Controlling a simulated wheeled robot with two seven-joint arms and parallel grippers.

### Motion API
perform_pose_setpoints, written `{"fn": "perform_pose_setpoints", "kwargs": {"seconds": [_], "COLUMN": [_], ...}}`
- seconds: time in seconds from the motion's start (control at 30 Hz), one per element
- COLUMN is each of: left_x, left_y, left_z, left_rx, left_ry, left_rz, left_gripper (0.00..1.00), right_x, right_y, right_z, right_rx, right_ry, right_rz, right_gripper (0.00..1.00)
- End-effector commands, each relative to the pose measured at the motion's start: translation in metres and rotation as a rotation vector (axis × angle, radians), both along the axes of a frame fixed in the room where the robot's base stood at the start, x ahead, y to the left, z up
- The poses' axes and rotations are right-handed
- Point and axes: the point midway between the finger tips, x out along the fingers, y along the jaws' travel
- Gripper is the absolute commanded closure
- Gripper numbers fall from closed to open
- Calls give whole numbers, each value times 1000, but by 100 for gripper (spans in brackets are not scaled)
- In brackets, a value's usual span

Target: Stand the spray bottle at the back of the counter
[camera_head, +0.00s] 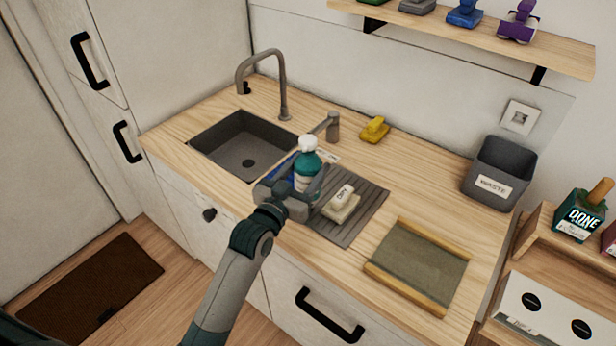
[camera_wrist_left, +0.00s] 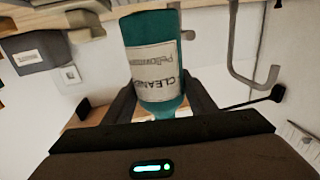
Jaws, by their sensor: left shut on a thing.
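The spray bottle (camera_head: 307,168) is teal with a white top and a white label. My left gripper (camera_head: 296,194) is shut on it over the drainboard beside the sink. In the left wrist view the bottle (camera_wrist_left: 155,65) sits between the two fingers, its label reading CLEANER. In the head view it looks upright; whether its base touches the drainboard is hidden by the gripper. The wooden counter (camera_head: 410,180) runs along the wall, and its back strip is mostly clear. My right gripper is not in view.
A yellow object (camera_head: 374,130) stands at the back of the counter. A grey waste bin (camera_head: 498,175) stands at the back right. The sink (camera_head: 240,145) and tap (camera_head: 283,85) are left. A white-topped item (camera_head: 341,205) lies on the drainboard (camera_head: 362,212). A framed mat (camera_head: 415,268) lies right.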

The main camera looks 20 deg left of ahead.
Motion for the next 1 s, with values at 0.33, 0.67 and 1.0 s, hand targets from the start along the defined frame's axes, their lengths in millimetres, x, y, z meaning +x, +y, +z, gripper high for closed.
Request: {"fn": "perform_pose_setpoints", "kwargs": {"seconds": [0.33,0.67,1.0], "left_x": [1,0,0], "left_y": [0,0,0], "left_z": [0,-31,-39], "left_rx": [-2,-1,-1], "left_ry": [-4,0,-4], "left_rz": [0,-1,-1], "left_gripper": [85,85,85], "right_x": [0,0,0], "right_y": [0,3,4], "right_z": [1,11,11], "right_rx": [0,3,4], "right_ry": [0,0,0], "right_rz": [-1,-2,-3], "right_gripper": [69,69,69]}}
